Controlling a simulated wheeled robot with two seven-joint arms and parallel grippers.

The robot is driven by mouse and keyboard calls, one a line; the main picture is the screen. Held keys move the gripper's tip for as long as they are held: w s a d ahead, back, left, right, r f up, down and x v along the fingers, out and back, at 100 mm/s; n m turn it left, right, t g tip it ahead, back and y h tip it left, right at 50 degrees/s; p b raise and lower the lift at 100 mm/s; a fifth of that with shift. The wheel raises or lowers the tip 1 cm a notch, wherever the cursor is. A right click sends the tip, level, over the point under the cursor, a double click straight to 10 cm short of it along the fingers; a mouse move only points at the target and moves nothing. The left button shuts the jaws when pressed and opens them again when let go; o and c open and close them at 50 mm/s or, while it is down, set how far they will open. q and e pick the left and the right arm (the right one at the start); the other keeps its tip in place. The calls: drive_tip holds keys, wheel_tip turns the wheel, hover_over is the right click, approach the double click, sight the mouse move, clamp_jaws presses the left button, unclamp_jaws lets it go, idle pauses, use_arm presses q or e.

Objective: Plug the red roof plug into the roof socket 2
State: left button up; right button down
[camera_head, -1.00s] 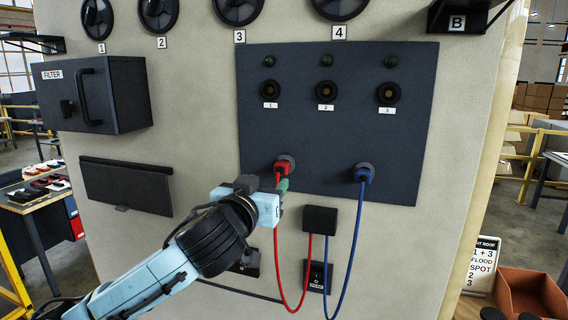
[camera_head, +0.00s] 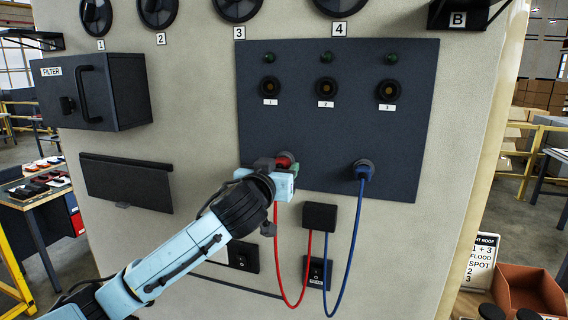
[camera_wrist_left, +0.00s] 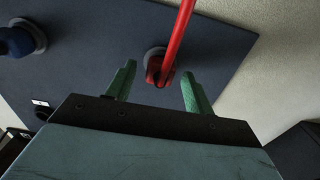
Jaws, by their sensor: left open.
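The red roof plug (camera_head: 285,160) sits in a grey holder at the lower left of the dark panel (camera_head: 400,140), with its red cable hanging down. My left gripper (camera_head: 288,168) is at the plug and hides part of it. In the left wrist view the green fingers of the left gripper (camera_wrist_left: 158,88) are open, one on each side of the red plug (camera_wrist_left: 157,70); they do not touch it there. Roof socket 2 (camera_head: 326,88) is the middle one of the three round sockets above and looks empty. My right gripper is not in view.
A blue plug (camera_head: 364,171) with a blue cable sits in a holder to the right; it also shows in the left wrist view (camera_wrist_left: 18,42). Both cables run to a black box (camera_head: 320,217). A filter box (camera_head: 95,95) juts out at left.

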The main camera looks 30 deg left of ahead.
use_arm(q)
drive_tip(key=shift+w+a, duration=0.1)
drive_tip(key=shift+w, duration=0.35)
idle(0.9)
clamp_jaws()
idle(0.3)
drive_tip(key=shift+s, duration=0.1)
